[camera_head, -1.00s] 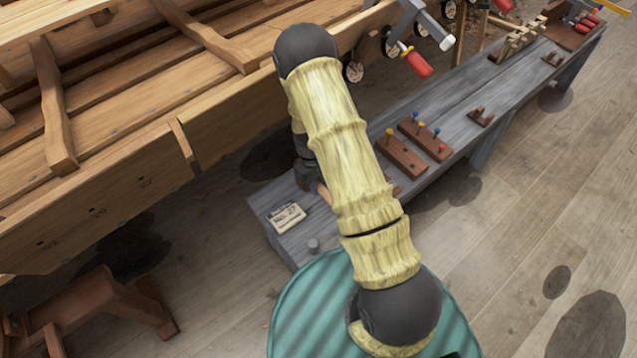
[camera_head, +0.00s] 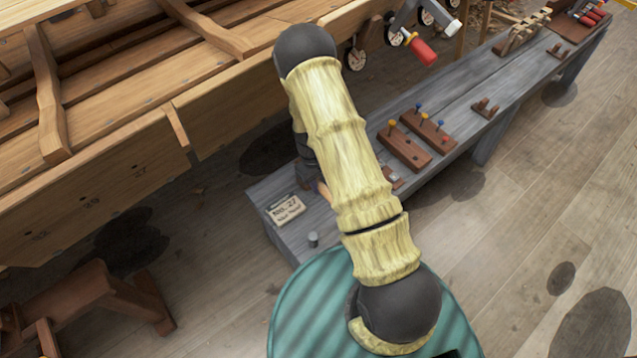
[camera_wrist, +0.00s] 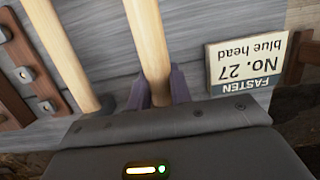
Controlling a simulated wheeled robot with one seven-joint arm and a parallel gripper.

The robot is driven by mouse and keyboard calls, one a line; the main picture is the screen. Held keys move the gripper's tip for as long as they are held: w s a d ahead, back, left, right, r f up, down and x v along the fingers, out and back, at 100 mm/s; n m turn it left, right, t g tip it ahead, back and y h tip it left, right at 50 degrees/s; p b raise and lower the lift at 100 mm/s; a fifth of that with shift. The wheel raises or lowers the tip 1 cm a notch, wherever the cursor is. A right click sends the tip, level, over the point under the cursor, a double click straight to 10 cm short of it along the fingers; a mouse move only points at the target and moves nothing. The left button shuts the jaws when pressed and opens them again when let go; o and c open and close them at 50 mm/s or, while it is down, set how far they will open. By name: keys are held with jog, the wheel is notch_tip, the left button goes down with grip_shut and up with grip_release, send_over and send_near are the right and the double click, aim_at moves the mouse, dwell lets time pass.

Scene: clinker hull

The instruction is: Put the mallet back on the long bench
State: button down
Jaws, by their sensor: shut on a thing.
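My gripper (camera_wrist: 160,88) is shut on a pale wooden handle, which I take for the mallet (camera_wrist: 149,40). In the wrist view the handle runs up out of the picture between the dark fingers, and no mallet head shows. A second pale handle (camera_wrist: 58,50) lies to its left; I cannot tell what it belongs to. The grey long bench (camera_head: 455,105) runs from the middle to the upper right of the head view, and its planks (camera_wrist: 105,30) lie behind the handles in the wrist view. My arm hides most of my gripper in the head view.
A card reading "No. 27 blue head" (camera_head: 286,210) lies on the bench's near end, by a small grey peg (camera_head: 313,239). Brown blocks with coloured pegs (camera_head: 404,146) stand farther along. The wooden hull (camera_head: 110,190) rises at left. A brown stool (camera_head: 90,300) stands below it.

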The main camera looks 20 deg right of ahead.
jog(key=shift+f, duration=0.35)
jog(key=c, duration=1.2)
grip_release()
jog(key=p+v, duration=0.2)
jog(key=s+p+v, duration=0.1)
jog(key=p+v, duration=0.1)
jog(key=v, duration=0.1)
jog(key=p+v, duration=0.2)
jog(key=shift+s+d+r, duration=0.15)
jog(key=shift+d+r, duration=0.1)
jog(key=shift+r, duration=0.35)
